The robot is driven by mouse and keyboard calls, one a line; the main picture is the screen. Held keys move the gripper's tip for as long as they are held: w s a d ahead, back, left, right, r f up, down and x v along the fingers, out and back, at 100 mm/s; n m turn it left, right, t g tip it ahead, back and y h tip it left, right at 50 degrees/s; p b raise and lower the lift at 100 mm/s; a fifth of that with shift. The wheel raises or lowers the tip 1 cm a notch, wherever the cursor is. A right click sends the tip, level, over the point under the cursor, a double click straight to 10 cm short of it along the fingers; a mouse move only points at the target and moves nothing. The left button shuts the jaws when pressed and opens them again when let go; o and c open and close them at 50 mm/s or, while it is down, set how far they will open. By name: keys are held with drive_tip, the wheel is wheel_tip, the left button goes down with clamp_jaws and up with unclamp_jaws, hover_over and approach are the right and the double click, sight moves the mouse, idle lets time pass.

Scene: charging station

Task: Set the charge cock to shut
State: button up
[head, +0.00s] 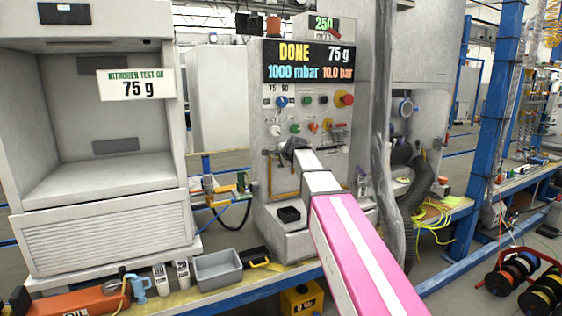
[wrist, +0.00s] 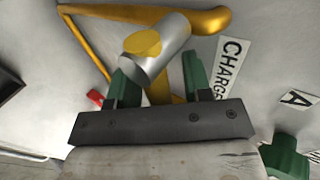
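In the wrist view, a silver cylindrical fitting with a yellow end (wrist: 157,48) sits beside a label reading "CHARGE"; it looks like the charge cock. A yellow bar shows behind it, between my fingers. My gripper (wrist: 157,77) has its two green fingers apart, one on each side of this yellow part. I cannot tell whether either finger touches. In the head view, my gripper (head: 291,150) is at the front of the grey charging machine (head: 275,212), below its knobs, and my arm hides the cock.
The machine's display (head: 308,61) reads DONE, 75 g, 1000 mbar, 10.0 bar. Yellow pipe (wrist: 205,20) runs around the fitting. A small red part (wrist: 95,97) is left of my fingers, and a green part (wrist: 285,157) is at lower right. A grey hose (head: 384,150) hangs right of my arm.

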drive_tip(key=v, duration=1)
drive_tip(key=shift+s+r, duration=0.2)
drive_tip(key=shift+s, duration=0.1)
drive_tip(key=shift+s+d, duration=0.1)
drive_tip(key=shift+d, duration=0.05)
